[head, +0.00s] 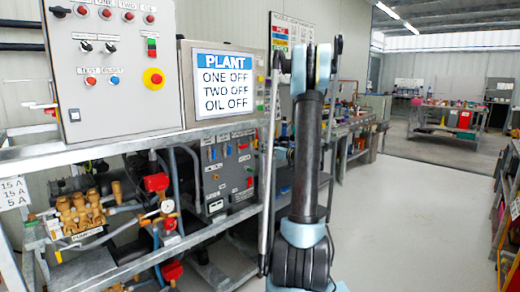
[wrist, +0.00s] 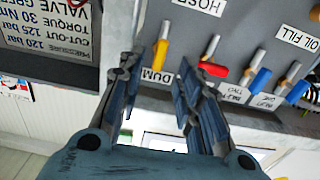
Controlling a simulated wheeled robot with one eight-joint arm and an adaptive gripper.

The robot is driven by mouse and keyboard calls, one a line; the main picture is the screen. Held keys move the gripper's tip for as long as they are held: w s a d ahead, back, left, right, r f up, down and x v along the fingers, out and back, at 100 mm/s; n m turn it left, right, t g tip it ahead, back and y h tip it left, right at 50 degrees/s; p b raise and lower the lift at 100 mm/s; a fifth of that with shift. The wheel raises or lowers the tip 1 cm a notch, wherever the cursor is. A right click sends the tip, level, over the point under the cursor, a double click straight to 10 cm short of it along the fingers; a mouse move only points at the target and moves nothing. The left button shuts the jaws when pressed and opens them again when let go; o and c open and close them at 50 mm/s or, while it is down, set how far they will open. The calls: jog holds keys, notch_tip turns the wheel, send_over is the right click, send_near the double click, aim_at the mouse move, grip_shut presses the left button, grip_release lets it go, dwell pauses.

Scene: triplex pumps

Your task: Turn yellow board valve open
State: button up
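The yellow board valve (wrist: 159,56) is on the grey valve board (wrist: 245,35) in the wrist view. Its yellow lever hangs from a metal stem, above a partly covered label that starts with "DUM". My gripper (wrist: 157,78) is open and empty, with its two dark fingers spread on either side of the lever's line. The fingertips come close to the lever; I cannot tell whether they touch it. In the head view the board (head: 228,168) stands left of my arm, and the yellow lever cannot be made out clearly there.
A red lever (wrist: 213,69) is just right of my right finger, with blue levers (wrist: 260,80) farther right. A dark sign (wrist: 45,35) is at the left. In the head view, pipework and brass valves (head: 80,212) fill the lower left; the grey floor (head: 410,220) is clear.

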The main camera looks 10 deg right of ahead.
jog(key=v, duration=0.5)
jog(key=s+a+f+m+g+h, duration=0.15)
jog(key=s+a+g, duration=0.25)
jog(key=s+a, duration=0.5)
jog(key=s+a+f+m+g+h, duration=0.1)
jog(key=s+a+f+g+h, duration=0.25)
jog(key=s, duration=0.95)
jog(key=s+d+f+m+g+h, duration=0.1)
jog(key=s+f+h, duration=0.1)
jog(key=s, duration=0.6)
jog(key=s+d+f+m+g+h, duration=0.1)
jog(key=s+f, duration=0.3)
jog(key=s, duration=0.5)
jog(key=s+d+f+m+g+h, duration=0.2)
jog(key=s+d+f+g, duration=0.1)
jog(key=s, duration=0.5)
jog(key=shift+s+f+m+h, duration=0.25)
jog(key=shift+f+m+h, duration=0.1)
jog(key=shift+f, duration=0.15)
